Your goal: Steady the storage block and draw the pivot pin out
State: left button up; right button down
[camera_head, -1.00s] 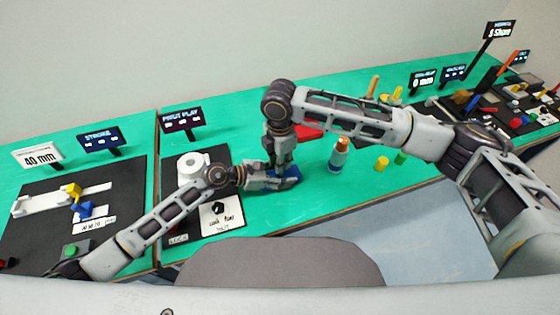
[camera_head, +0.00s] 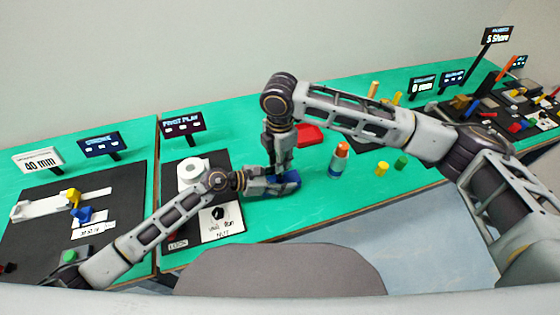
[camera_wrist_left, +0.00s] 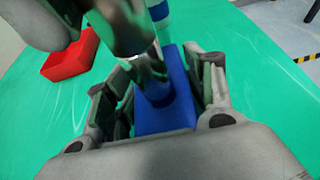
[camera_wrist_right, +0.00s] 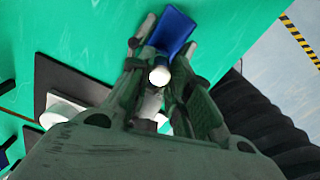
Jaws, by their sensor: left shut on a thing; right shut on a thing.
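The blue storage block (camera_head: 291,180) is above the green bench top, and my left gripper (camera_head: 274,184) is shut on it. In the left wrist view the block (camera_wrist_left: 176,106) sits between the fingers. My right gripper (camera_head: 280,166) points down over the block, its fingers close together. In the right wrist view it is shut on the pivot pin, whose pale round end (camera_wrist_right: 160,77) shows between the fingers. A shiny shaft (camera_wrist_left: 150,74) meets the block's top in the left wrist view. How deep the pin sits is hidden by the fingers.
A red tray (camera_head: 310,134) lies behind the grippers. A white ring-shaped part (camera_head: 192,172) is on the dark mat at left.

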pick_arm(q)
jog(key=shift+s+f, duration=0.2)
jog(key=shift+f, duration=0.2)
pick_arm(e)
jog(key=shift+r, duration=1.3)
pick_arm(q)
jog(key=o, duration=1.1)
jog(key=shift+o, duration=0.5)
jog(key=shift+w+r, duration=0.1)
jog(key=shift+r, duration=0.05)
jog(key=shift+r, duration=0.1)
jog(key=shift+a+r, duration=0.1)
jog(key=shift+v, duration=5.85)
